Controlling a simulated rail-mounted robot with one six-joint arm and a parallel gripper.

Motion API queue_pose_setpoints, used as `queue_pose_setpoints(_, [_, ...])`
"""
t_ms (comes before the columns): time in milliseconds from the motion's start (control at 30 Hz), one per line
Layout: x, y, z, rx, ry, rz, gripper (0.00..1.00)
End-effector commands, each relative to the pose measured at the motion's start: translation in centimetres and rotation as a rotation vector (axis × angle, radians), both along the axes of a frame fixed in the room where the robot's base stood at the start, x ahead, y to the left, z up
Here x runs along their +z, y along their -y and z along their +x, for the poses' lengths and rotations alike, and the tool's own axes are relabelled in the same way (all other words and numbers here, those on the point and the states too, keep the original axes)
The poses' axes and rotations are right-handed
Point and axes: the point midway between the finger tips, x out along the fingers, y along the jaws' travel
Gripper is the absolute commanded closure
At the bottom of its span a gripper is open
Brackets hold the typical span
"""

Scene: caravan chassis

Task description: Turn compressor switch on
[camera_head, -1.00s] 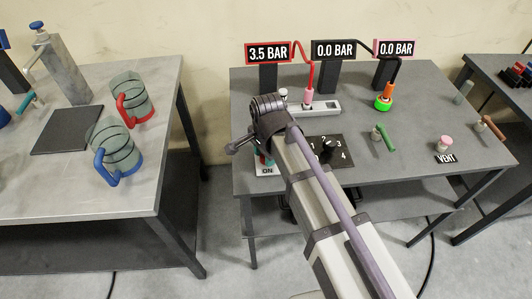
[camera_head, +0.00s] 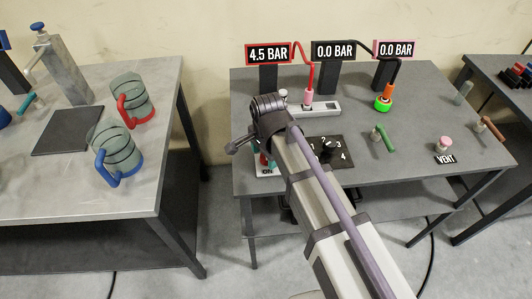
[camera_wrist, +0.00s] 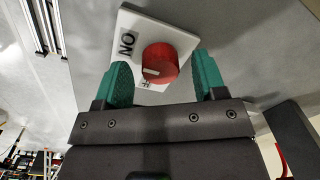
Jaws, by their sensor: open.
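The compressor switch is a red round knob (camera_wrist: 160,62) on a white plate (camera_wrist: 137,22) in the wrist view. The plate reads ON, and a second label beside the knob is mostly hidden. A pale mark sits on the lower part of the knob face. My gripper (camera_wrist: 163,80) is open, with one green finger on either side of the knob. The right finger is very close to it; I cannot tell whether it touches. In the head view the plate (camera_head: 264,172) shows at the table's front left, and my arm hides much of the switch.
A black numbered dial (camera_head: 330,148) lies right of my arm. Behind stand the 4.5 BAR display (camera_head: 269,53) and two 0.0 BAR displays. A green-handled valve (camera_head: 384,138) and a pink VENT knob (camera_head: 445,142) are further right. Jugs stand on the left table (camera_head: 75,200).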

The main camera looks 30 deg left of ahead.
Motion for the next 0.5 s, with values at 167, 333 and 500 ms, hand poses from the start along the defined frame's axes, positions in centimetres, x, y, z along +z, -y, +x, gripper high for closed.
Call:
queue_pose_setpoints(167, [3.9, 0.1, 0.0, 0.000, 0.000, 0.000, 0.35])
queue_pose_setpoints(333, [8.3, 0.3, -0.1, 0.000, 0.000, 0.000, 0.35])
queue_pose_setpoints(500, [10.6, 0.3, -0.1, 0.000, 0.000, 0.000, 0.35])
